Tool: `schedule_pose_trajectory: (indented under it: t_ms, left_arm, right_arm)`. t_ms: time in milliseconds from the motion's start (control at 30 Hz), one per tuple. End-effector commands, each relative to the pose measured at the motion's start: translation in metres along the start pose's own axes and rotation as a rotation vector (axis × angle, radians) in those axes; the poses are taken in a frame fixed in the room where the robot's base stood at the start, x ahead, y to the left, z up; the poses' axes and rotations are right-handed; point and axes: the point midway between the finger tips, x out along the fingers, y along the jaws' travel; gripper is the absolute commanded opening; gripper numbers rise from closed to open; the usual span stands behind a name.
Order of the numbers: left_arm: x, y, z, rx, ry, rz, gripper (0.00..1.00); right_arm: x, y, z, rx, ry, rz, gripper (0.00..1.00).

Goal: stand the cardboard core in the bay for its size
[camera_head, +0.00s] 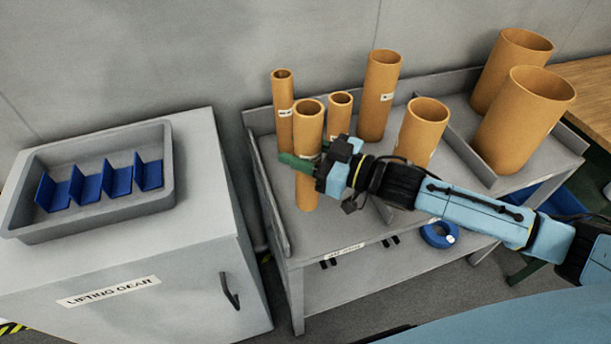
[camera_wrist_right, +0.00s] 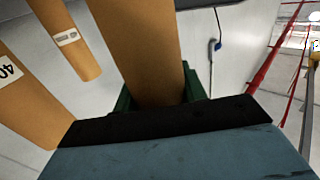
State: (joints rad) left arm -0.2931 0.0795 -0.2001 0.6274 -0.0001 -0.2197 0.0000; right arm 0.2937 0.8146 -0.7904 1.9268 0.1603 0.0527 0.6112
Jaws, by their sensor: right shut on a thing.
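My right gripper (camera_head: 308,163) is shut on an upright cardboard core (camera_head: 309,122), a slim orange-brown tube, at the front left of the grey rack (camera_head: 335,236). In the right wrist view the held core (camera_wrist_right: 140,45) stands between the green fingers. I cannot tell whether its bottom touches the rack. Two slim cores (camera_head: 283,105) (camera_head: 339,118) stand behind it in the left bay. Two medium cores (camera_head: 379,95) (camera_head: 423,132) stand in the middle, and two wide cores (camera_head: 515,68) (camera_head: 523,120) in the right bay. My left gripper is out of view.
My right arm crosses low over the middle and right of the rack. At left, a grey cabinet labelled LIFTING GEAR (camera_head: 150,270) carries a tray (camera_head: 95,218) with several blue angle pieces (camera_head: 90,188). A wall runs behind.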

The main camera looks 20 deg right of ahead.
Motion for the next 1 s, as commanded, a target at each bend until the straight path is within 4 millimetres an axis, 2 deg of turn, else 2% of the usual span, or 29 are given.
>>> schedule_pose_trajectory:
  t_ms: [33, 100, 333, 533, 933, 967, 1000]
  left_arm:
    - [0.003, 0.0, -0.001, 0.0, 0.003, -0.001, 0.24]
    - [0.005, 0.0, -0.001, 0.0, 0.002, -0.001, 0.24]
    - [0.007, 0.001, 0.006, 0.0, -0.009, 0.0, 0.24]
    - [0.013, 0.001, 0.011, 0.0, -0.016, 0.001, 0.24]
    - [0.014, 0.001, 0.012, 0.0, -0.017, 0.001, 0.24]
    - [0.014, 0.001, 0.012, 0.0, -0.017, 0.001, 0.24]
    - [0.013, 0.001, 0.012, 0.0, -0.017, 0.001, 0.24]
  right_arm:
    - [0.001, 0.0, 0.012, 0.002, 0.0, 0.002, 0.16]
    - [0.0, 0.0, 0.022, 0.003, 0.0, 0.002, 0.16]
    - [0.001, 0.0, 0.04, 0.0, 0.001, 0.001, 0.16]
    - [0.001, -0.001, 0.068, 0.001, 0.0, 0.002, 0.16]
    - [0.001, 0.0, 0.073, -0.001, 0.002, 0.001, 0.16]
    - [0.0, 0.0, 0.072, -0.001, 0.001, 0.001, 0.46]
    - [0.0, 0.0, 0.072, -0.001, 0.001, 0.001, 0.51]
